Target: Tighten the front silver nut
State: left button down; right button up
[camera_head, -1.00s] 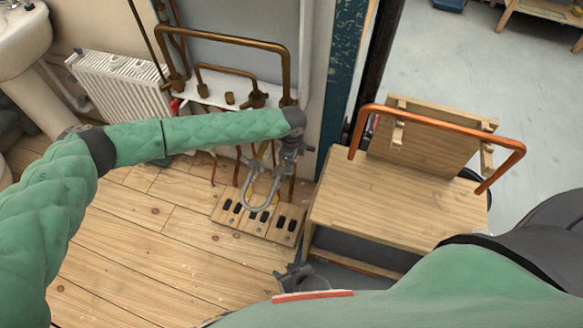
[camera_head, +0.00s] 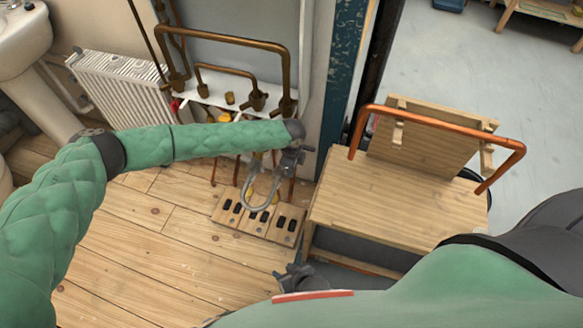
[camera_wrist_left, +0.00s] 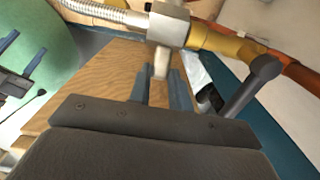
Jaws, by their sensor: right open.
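In the left wrist view a silver nut (camera_wrist_left: 168,25) sits between a braided silver hose (camera_wrist_left: 95,10) and a yellow brass fitting (camera_wrist_left: 222,44). My left gripper (camera_wrist_left: 160,75) points at the nut from below, its two fingers apart. A pale stem-like piece shows between the fingertips; contact cannot be told. In the head view my left gripper (camera_head: 288,163) is at the top of the U-shaped silver hose (camera_head: 262,197), and the nut is not clear there. My right gripper (camera_head: 294,279) is open and empty, low in front of the wooden bench.
The wooden bench (camera_head: 385,205) with a copper pipe (camera_head: 440,122) arching over it stands at the right. A white shelf with brown pipes (camera_head: 225,40) is behind my left arm. A slotted wooden block (camera_head: 265,232) lies on the floor below the hose. Planks at left are clear.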

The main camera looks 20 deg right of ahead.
pick_arm(q)
jog(key=shift+s+d, duration=0.1)
jog(key=shift+s+d+f+t+y+p, duration=0.25)
jog(key=shift+f+t+y+p, duration=0.3)
jog(key=shift+y, duration=0.25)
jog(key=shift+s+d+f+t+y+p, duration=0.1)
jog(key=shift+d+f+t+y+p, duration=0.15)
jog(key=shift+f+t+y+p, duration=0.4)
jog(key=shift+s+d+f+t+y+p, duration=0.25)
jog(key=shift+t+y+p, duration=0.15)
jog(key=shift+y, duration=0.55)
pick_arm(e)
notch_tip(320, 180, up, 12)
jog(key=w+g, duration=0.1)
jog(key=shift+w+f, duration=0.2)
jog(key=shift+f, duration=0.05)
pick_arm(q)
jog(key=c, duration=1.3)
grip_release()
pick_arm(e)
jog(key=shift+f, duration=0.1)
pick_arm(q)
jog(key=shift+w, duration=0.1)
jog(key=shift+r, duration=0.1)
